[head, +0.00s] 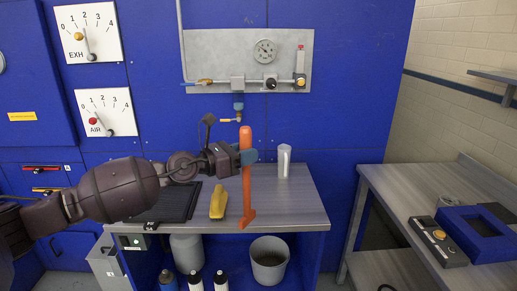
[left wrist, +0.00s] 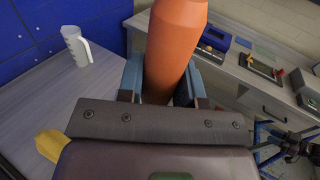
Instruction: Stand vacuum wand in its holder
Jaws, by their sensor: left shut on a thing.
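The orange vacuum wand (head: 246,185) is upright in the head view, its flared lower end at the front part of the grey worktop; I cannot tell whether it touches. My left gripper (head: 246,156) is shut on its upper part, with blue fingers on either side. In the left wrist view the wand (left wrist: 173,45) rises between the fingers (left wrist: 160,82), its top cut off by the frame. I cannot make out for sure which thing is the wand's holder. An open grey box (head: 106,262) hangs at the worktop's left side. My right gripper is not in view.
On the worktop (head: 300,205) are a yellow tool (head: 218,202), a dark tray (head: 178,203) and a white jug (head: 284,161). Below stand a grey bucket (head: 268,262) and several bottles. A gauge panel (head: 222,52) is behind. Another bench (head: 395,185) stands right, across a gap.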

